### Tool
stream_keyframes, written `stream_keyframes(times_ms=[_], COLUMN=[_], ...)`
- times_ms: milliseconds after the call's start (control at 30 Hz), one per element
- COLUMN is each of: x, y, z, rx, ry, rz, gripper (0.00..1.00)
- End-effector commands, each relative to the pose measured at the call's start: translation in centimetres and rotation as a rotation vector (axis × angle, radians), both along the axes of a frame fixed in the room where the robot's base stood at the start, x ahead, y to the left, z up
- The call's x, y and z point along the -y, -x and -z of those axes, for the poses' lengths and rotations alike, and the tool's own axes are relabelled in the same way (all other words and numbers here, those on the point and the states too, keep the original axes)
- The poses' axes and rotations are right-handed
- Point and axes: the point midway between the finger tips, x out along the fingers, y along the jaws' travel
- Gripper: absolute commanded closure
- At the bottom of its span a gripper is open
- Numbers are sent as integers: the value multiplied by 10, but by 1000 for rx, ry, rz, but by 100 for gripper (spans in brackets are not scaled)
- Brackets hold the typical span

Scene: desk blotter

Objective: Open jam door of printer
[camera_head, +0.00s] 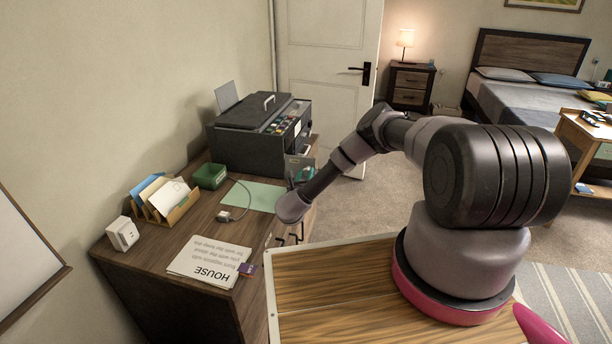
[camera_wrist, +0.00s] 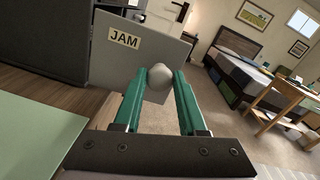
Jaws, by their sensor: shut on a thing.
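The black printer (camera_head: 250,138) stands on the desk by the wall, and its dark side shows at the left of the wrist view (camera_wrist: 45,40). Its grey jam door (camera_wrist: 110,65) carries a yellowish "JAM" label and a round pale knob (camera_wrist: 160,76). The door (camera_head: 298,160) shows small at the printer's near right corner in the head view, and looks swung out at an angle from the body. My gripper (camera_wrist: 160,86) has its two green fingers closed around the knob. The hinge is not clear, and my arm partly hides the gripper (camera_head: 304,174) in the head view.
A green mat (camera_head: 255,196) lies before the printer, with a cable and small plug (camera_head: 224,216) at its edge. A green box (camera_head: 210,176), an envelope rack (camera_head: 170,205) and papers (camera_head: 212,258) stand further left. Carpeted floor is open right of the desk.

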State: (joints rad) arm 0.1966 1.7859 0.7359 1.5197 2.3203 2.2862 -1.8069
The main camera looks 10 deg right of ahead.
Motion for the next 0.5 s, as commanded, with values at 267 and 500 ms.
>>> stream_keyframes(times_ms=[267,500], x=[0,-1], y=[0,1], z=[0,0], rx=[1,1], ry=[-1,0], rz=[0,-1], gripper=[29,29])
